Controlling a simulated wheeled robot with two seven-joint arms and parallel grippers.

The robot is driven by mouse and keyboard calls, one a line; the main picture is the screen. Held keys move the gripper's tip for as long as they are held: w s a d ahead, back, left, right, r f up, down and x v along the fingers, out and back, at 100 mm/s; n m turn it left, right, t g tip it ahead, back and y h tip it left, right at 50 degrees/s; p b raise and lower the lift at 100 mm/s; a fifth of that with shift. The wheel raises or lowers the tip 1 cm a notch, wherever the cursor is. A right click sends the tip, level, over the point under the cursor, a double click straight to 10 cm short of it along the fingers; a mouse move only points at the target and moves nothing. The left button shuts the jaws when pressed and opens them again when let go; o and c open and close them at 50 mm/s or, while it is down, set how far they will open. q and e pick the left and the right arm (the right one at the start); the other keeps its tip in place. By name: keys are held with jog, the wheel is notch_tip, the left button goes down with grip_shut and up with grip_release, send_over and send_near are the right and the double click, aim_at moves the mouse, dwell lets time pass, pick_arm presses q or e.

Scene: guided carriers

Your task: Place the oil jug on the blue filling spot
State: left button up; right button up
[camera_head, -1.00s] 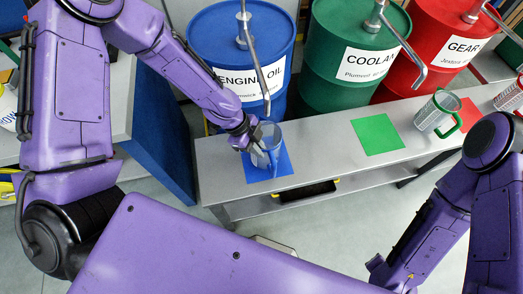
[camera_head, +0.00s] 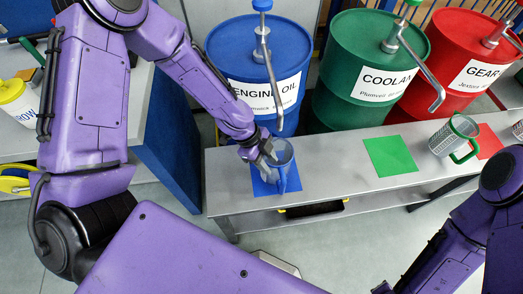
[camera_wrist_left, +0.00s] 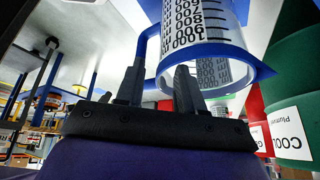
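The oil jug (camera_head: 281,152), clear with a blue rim and handle, stands upright on the blue filling spot (camera_head: 263,187), below the engine oil drum's spout. In the left wrist view the jug (camera_wrist_left: 208,45) appears upside down, with its scale numbers and blue rim close to the fingers. My left gripper (camera_head: 264,157) is at the jug's left side. Its two fingers (camera_wrist_left: 158,88) are apart, with the blue handle showing just behind the left finger. I cannot tell whether a finger touches the jug. My right arm is at the lower right; its gripper is out of view.
Blue engine oil (camera_head: 258,50), green coolant (camera_head: 362,65) and red gear (camera_head: 462,60) drums stand behind the grey bench (camera_head: 340,180). A green spot (camera_head: 391,156) is bare. A green-handled jug (camera_head: 452,138) stands beside the red spot (camera_head: 487,142). A blue panel (camera_head: 172,135) is left of the bench.

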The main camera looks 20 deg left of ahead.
pick_arm(q)
jog(key=v, duration=1.1)
jog(key=s+a+f+n+y, duration=0.2)
jog(key=s+f+n, duration=0.2)
jog(key=f+n, duration=0.2)
jog(key=s+a+f+n+t+y, duration=0.1)
jog(key=s+a+f+n+y, duration=0.1)
jog(key=f+n, duration=0.4)
jog(key=s+a+f+n+y, duration=0.3)
jog(key=s+f+n, duration=0.4)
jog(key=f, duration=0.1)
jog(key=shift+s+a+t, duration=0.1)
jog(key=shift+a+t, duration=0.2)
jog(key=shift+a, duration=0.05)
jog(key=s+a+n+t+y, duration=0.1)
jog(key=s+a+n+y, duration=0.1)
jog(key=s+n, duration=0.3)
jog(key=shift+s+a+f+n, duration=0.15)
jog(key=shift+s+f+n, duration=0.1)
jog(key=shift+f+n, duration=0.3)
